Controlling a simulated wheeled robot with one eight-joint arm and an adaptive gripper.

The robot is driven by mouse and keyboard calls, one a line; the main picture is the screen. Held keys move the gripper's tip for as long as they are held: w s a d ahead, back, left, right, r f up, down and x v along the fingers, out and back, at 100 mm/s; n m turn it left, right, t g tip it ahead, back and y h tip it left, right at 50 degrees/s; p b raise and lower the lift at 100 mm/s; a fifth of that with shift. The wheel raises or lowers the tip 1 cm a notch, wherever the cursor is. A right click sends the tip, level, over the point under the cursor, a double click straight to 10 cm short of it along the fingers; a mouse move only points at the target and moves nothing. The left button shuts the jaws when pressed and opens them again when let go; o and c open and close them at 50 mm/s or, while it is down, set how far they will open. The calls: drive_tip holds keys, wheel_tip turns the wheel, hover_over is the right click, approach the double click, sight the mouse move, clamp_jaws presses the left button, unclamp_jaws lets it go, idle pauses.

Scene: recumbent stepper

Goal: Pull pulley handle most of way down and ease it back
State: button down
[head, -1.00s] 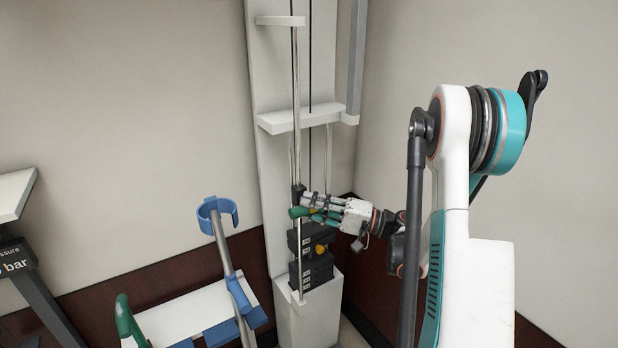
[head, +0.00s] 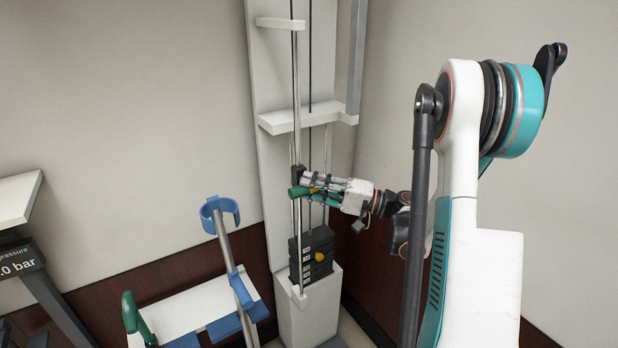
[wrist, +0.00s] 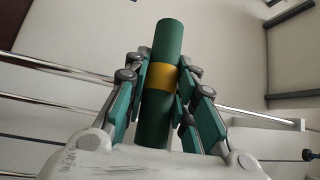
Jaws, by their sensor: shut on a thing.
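The pulley handle (head: 298,191) is a green bar beside the vertical chrome rods, below a small black carriage (head: 298,173). In the wrist view the handle (wrist: 170,40) is a green cylinder with a yellow band. My gripper (head: 310,186) is shut on it from the right; its fingers (wrist: 164,92) lie on both sides near the band. The black weight stack (head: 312,258) with a yellow knob sits low in the white column, with no clear gap between its plates. The gripper's far contact is partly hidden.
The white column (head: 268,170) has a shelf (head: 300,119) above my gripper. A blue cuff (head: 220,213) on a post and a white seat-like panel (head: 190,306) stand to the left. A pressure display (head: 18,266) is at far left.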

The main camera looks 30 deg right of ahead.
drive_tip(key=shift+r+p, duration=0.75)
drive_tip(key=shift+r, duration=0.35)
drive_tip(key=c, duration=1.3)
unclamp_jaws()
drive_tip(key=shift+c, duration=0.2)
drive_tip(key=b+v, duration=0.1)
drive_tip(key=v, duration=0.4)
